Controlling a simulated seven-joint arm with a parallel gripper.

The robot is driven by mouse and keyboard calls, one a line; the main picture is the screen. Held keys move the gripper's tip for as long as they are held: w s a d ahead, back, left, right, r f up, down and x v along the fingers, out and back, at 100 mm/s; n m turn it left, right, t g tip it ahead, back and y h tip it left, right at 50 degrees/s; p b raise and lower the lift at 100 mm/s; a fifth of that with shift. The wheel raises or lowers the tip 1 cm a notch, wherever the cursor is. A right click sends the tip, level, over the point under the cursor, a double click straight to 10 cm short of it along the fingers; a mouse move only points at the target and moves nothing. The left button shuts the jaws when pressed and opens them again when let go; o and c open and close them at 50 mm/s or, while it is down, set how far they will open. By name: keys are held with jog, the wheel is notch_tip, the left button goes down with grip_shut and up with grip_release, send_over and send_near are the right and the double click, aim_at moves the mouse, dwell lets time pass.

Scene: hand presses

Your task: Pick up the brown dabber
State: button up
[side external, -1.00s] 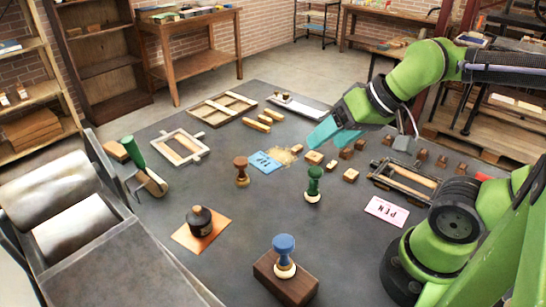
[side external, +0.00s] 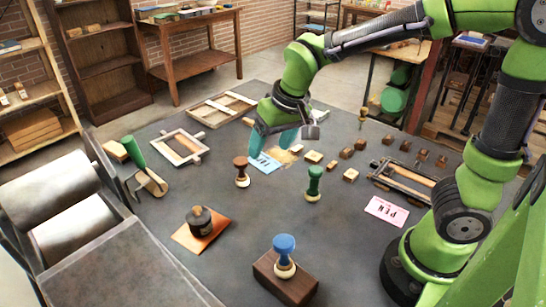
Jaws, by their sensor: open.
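The brown dabber (side external: 241,171) stands upright on the dark table, left of centre, with a brown knob on top and a pale base. My gripper (side external: 269,148) has teal fingers that point down, and it is open. The fingers are up and to the right of the brown dabber in the picture, over the blue card, and apart from the dabber. Nothing shows between the fingers.
A green dabber (side external: 314,184) stands to the right. A blue dabber (side external: 284,256) stands on a dark wooden block (side external: 286,280) in front. A black-knobbed piece (side external: 200,219) sits on an orange sheet. The blue card (side external: 266,163) lies beside the brown dabber. Small wooden blocks are at right.

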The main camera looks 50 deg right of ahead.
aim_at(241, 161)
jog(key=w+d+m+h, duration=0.1)
jog(key=w+m+h, duration=0.1)
jog(key=w, duration=0.7)
jog(key=shift+t, duration=0.3)
jog(key=x, duration=1.1)
jog(key=s+x, duration=0.1)
jog(key=x, duration=0.5)
jog(key=shift+d+f, duration=0.1)
jog(key=shift+d, duration=0.2)
jog(key=c, duration=1.2)
